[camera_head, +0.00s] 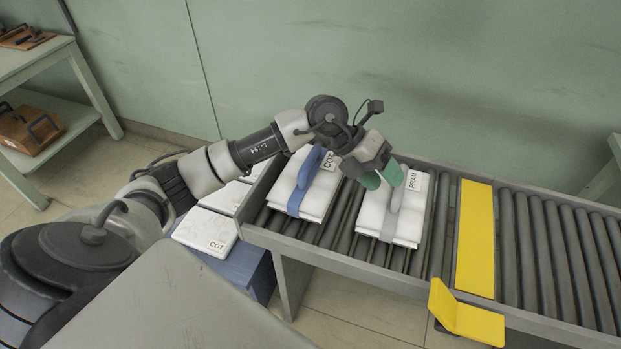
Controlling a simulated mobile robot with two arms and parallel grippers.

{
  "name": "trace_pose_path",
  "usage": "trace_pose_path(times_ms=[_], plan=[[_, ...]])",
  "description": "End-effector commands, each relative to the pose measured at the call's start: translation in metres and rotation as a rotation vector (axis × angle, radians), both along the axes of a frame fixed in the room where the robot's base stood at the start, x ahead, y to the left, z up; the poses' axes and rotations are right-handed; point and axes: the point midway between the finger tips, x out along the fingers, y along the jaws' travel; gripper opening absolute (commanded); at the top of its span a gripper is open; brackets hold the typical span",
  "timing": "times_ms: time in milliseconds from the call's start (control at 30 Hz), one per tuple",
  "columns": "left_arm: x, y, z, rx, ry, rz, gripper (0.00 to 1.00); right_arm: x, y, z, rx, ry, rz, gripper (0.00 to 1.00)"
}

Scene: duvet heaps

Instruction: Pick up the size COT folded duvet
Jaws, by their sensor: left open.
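A white folded duvet labelled COT (313,203), with a blue band and blue handle, lies on the roller conveyor's left end. A second white folded duvet labelled PRAM (408,224), with a grey band and grey handle, lies to its right. My left gripper (381,179) has green fingertips and is open and empty. In the picture it overlaps the top of the PRAM duvet near its handle, to the right of the COT duvet; its height above them is hard to judge. My right gripper is not in view.
The roller conveyor (583,270) runs rightwards, with a yellow plate (474,240) across it and a yellow bracket (464,316) at its front edge. Another flat white COT piece (207,230) lies on a blue stack left of the conveyor. A shelf with a wooden box (30,128) stands far left.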

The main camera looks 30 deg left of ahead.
Motion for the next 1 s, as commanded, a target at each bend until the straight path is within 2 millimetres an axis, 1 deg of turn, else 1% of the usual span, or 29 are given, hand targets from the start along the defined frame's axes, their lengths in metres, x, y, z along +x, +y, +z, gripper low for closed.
trace_pose_path(times_ms=[33, 67, 100, 200, 300, 333, 400, 467, 700, 933, 1000], plan=[[0.009, 0.032, -0.001, 0.161, 0.023, 0.015, 0.52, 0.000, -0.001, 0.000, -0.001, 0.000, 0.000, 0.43], [0.013, 0.051, -0.003, 0.254, 0.044, 0.028, 0.52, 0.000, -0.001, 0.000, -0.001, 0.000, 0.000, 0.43], [0.016, 0.075, -0.003, 0.366, 0.076, 0.051, 0.52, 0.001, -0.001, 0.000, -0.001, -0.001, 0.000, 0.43], [0.019, 0.128, 0.005, 0.592, 0.149, 0.120, 0.52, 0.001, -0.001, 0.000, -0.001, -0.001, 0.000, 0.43], [0.018, 0.162, 0.014, 0.730, 0.207, 0.180, 0.52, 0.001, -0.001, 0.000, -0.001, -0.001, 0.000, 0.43], [0.018, 0.169, 0.016, 0.757, 0.219, 0.192, 0.52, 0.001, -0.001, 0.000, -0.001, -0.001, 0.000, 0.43], [0.017, 0.178, 0.017, 0.794, 0.240, 0.210, 0.52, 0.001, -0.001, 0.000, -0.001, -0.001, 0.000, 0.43], [0.016, 0.181, 0.012, 0.807, 0.248, 0.215, 0.52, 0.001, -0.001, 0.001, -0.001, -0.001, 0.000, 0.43], [0.016, 0.180, -0.025, 0.806, 0.248, 0.213, 0.52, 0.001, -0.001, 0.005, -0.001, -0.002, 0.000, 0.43], [0.016, 0.178, -0.043, 0.803, 0.245, 0.211, 0.52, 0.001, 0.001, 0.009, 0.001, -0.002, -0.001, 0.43], [0.016, 0.177, -0.053, 0.805, 0.248, 0.212, 0.52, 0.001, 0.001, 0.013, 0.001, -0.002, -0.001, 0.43]])
